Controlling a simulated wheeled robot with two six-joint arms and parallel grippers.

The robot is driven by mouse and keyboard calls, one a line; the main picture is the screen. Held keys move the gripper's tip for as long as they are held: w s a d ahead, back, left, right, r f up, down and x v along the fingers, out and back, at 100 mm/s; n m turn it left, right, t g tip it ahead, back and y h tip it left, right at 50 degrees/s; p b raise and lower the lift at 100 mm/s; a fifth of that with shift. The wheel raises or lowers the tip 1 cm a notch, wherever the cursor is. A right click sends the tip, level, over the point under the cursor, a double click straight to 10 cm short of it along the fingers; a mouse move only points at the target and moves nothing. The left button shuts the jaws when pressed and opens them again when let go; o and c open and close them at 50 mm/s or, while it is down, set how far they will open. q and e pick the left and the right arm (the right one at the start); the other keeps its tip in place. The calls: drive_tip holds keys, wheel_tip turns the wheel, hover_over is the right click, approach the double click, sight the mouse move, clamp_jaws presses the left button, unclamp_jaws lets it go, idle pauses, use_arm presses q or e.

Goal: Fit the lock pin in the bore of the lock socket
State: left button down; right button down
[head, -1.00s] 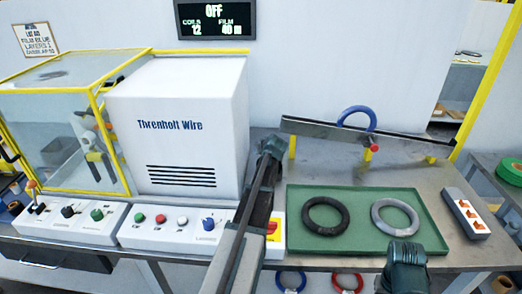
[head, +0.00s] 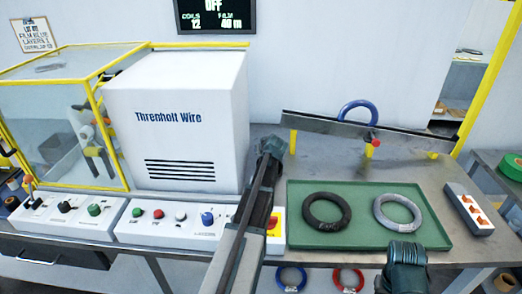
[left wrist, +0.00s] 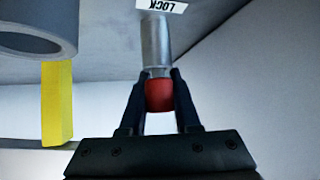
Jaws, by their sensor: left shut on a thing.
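In the left wrist view, my left gripper (left wrist: 159,97) is shut on the red knob (left wrist: 159,93) of the lock pin. A silvery cylinder (left wrist: 156,45) runs straight on from the knob, up to a white LOCK label (left wrist: 162,5) at the top edge. I cannot tell how much of this cylinder is pin and how much is socket; the bore does not show. In the head view, my left arm (head: 250,215) reaches up at the middle, but its fingers cannot be made out. Part of my right arm (head: 405,265) shows at the lower right, without its gripper.
A yellow post (left wrist: 57,103) and a grey tube (left wrist: 35,25) are left of the knob. The head view shows a white machine (head: 190,120), a yellow-framed enclosure (head: 50,125), a green tray (head: 360,242) with two coils, and a rail (head: 325,127) holding a blue ring (head: 357,104).

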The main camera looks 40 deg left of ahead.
use_arm(q)
drive_tip(key=shift+f, duration=0.3)
drive_tip(key=c, duration=0.5)
unclamp_jaws()
drive_tip(key=shift+c, duration=0.2)
drive_tip(key=p+v, duration=0.8)
drive_tip(key=v, duration=0.6)
drive_tip(key=shift+w, duration=0.1)
